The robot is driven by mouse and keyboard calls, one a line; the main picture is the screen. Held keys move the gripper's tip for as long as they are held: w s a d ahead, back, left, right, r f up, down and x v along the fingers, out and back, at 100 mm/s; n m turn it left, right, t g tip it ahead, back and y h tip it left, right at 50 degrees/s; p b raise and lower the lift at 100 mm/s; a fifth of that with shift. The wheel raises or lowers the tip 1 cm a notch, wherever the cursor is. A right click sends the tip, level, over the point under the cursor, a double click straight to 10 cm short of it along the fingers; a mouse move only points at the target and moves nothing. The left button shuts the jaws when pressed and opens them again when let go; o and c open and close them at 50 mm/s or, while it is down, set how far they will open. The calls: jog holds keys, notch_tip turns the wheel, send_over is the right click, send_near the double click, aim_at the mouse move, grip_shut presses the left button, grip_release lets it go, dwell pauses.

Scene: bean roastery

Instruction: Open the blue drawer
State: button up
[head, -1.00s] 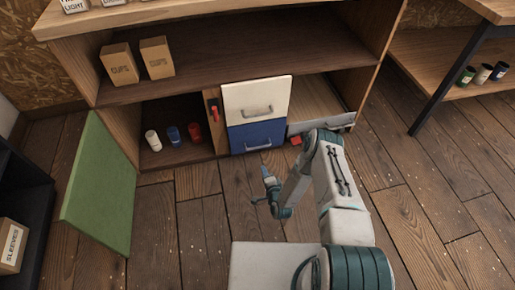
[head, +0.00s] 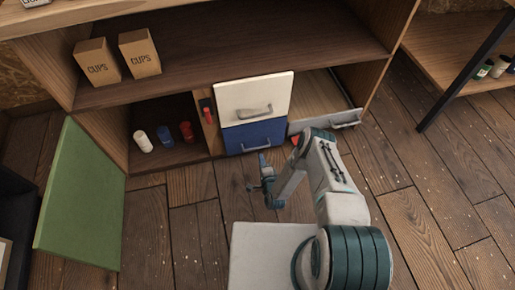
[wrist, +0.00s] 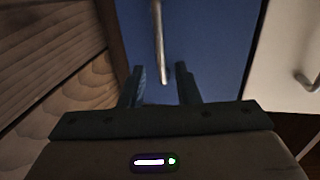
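The blue drawer (head: 240,142) is shut, below a white drawer (head: 238,98) in the low wooden cabinet. Its metal handle (head: 255,148) runs across its front. My gripper (head: 264,172) is low in front of the blue drawer in the head view. In the wrist view the blue front (wrist: 205,45) fills the middle, turned on its side. The two fingers of my gripper (wrist: 163,84) are open and apart, with the handle (wrist: 158,40) lined up with the gap between them. I cannot tell whether they touch it.
A grey-fronted drawer (head: 333,123) stands pulled out to the right. A green door (head: 82,200) hangs open at the left. White, blue and red canisters (head: 171,136) stand in the left compartment. Two cups boxes (head: 140,54) sit on the shelf above. The wooden floor in front is clear.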

aim_at(257, 148)
jog(key=b+x, duration=0.2)
jog(key=x, duration=0.7)
jog(key=shift+a+b, duration=0.1)
jog(key=shift+b, duration=0.25)
grip_shut()
